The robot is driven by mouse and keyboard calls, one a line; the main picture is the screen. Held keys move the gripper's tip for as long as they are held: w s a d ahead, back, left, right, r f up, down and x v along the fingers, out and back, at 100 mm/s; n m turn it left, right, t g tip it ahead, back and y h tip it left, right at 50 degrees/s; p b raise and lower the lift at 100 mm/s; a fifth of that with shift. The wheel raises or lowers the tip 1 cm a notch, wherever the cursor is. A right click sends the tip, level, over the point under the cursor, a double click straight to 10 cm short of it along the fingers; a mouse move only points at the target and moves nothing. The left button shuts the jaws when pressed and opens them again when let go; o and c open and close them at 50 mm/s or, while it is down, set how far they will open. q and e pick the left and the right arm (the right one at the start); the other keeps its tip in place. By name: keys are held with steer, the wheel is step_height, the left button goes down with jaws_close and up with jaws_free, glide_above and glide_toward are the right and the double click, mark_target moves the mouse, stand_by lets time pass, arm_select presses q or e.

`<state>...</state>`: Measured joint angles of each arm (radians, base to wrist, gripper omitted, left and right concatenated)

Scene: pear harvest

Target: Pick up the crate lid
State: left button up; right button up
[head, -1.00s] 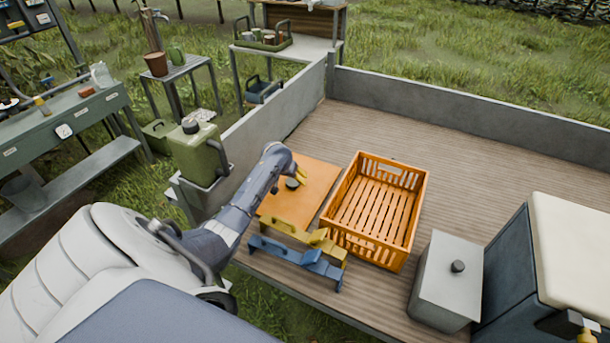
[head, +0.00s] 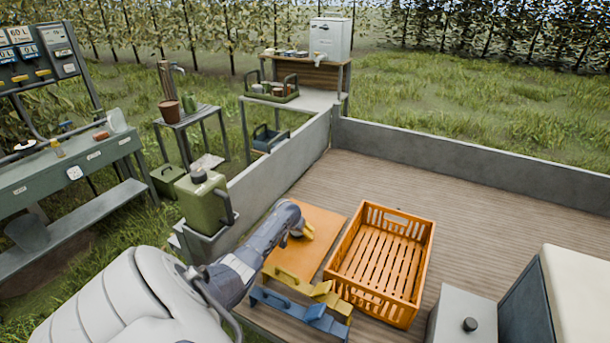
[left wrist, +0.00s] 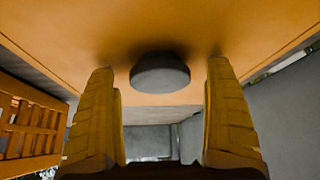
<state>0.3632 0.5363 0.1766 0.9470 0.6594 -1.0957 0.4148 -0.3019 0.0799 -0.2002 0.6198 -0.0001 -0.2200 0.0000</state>
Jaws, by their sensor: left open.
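The crate lid (head: 315,254) is a flat orange panel lying on the trailer bed, left of the orange crate (head: 419,268). In the left wrist view the lid (left wrist: 75,38) fills the top, with a dark round knob (left wrist: 160,74) on it. My left gripper (head: 306,232) is over the lid in the head view, hiding the knob there. In the left wrist view its two yellow fingers (left wrist: 163,85) are apart, one on each side of the knob, with gaps between. The crate is empty. My right gripper is not in view.
Yellow (head: 325,296) and blue (head: 303,313) brackets stand at the lid's near edge. A green jerrycan (head: 203,203) stands by the left trailer wall (head: 275,165). A grey box (head: 465,318) is right of the crate. The bed behind the crate is clear.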

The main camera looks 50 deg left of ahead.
arm_select(q)
steer(key=shift+f, duration=0.1)
steer(key=shift+c, duration=0.3)
steer(key=c, duration=1.5)
steer(key=shift+c, duration=0.2)
